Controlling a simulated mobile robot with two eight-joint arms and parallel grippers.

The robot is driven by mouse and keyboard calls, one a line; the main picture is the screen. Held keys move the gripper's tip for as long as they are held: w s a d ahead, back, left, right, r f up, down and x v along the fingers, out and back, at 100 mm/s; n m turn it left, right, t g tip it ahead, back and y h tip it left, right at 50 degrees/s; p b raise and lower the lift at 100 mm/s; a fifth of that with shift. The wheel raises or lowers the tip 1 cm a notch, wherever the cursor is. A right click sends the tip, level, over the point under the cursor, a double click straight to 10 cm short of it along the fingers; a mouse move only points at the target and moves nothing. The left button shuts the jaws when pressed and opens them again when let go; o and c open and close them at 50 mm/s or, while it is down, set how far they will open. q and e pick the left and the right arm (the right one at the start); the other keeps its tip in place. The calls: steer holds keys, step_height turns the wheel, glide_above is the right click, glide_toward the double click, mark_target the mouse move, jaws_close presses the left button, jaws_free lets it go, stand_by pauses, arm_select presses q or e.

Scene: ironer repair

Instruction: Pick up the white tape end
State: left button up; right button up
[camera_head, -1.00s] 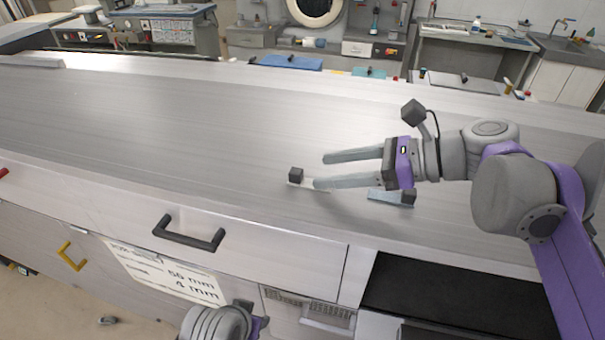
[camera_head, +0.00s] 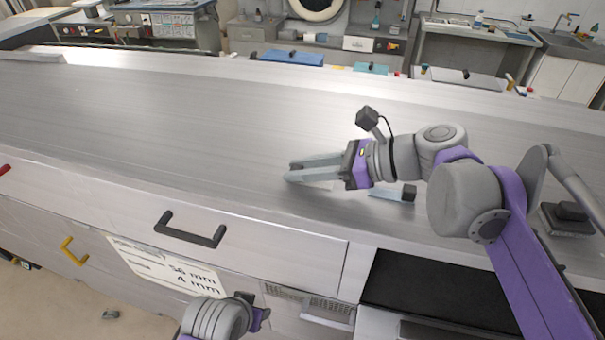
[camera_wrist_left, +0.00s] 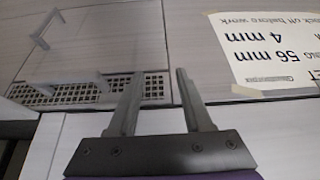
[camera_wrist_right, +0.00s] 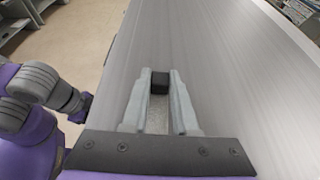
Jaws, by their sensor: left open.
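The white tape end is a short pale strip with a small dark cube on it. In the right wrist view the cube (camera_wrist_right: 159,82) sits between the fingertips, with the pale strip (camera_wrist_right: 157,118) below it. My right gripper (camera_head: 288,172) is low over the grey worktop, its fingers drawn close together on the cube; it also shows in the right wrist view (camera_wrist_right: 160,76). In the head view the fingers hide most of the tape end. My left gripper (camera_wrist_left: 158,74) is open and empty in front of the cabinet fronts below the worktop.
A bluish strip with a dark cube (camera_head: 409,192) lies on the worktop under my right forearm. A dark block on a grey plate (camera_head: 566,217) is at the right. The worktop (camera_head: 180,110) is clear to the left. A dark drawer handle (camera_head: 190,236) sticks out in front.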

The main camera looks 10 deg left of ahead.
jaws_close()
